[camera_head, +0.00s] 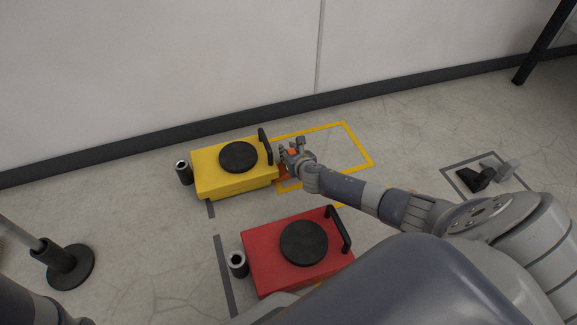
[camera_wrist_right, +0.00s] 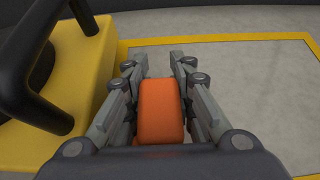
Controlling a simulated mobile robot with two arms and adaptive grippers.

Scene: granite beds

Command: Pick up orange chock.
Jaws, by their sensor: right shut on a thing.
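The orange chock (camera_wrist_right: 161,112) sits between the fingers of my right gripper (camera_wrist_right: 160,65), which is shut on it. In the head view my right gripper (camera_head: 292,150) is low beside the right end of the yellow box (camera_head: 222,186), and only a small bit of the orange chock (camera_head: 284,170) shows, mostly hidden by the gripper. I cannot tell whether the chock touches the floor. My left gripper is not in view.
The yellow box, with black disc and handle, also stands left in the wrist view (camera_wrist_right: 82,60). A red box (camera_head: 270,262) is nearer. A black post base (camera_head: 70,268) stands left, dark objects (camera_head: 475,178) right. Yellow-taped floor (camera_head: 335,150) right of the gripper is clear; a wall (camera_head: 160,60) is behind.

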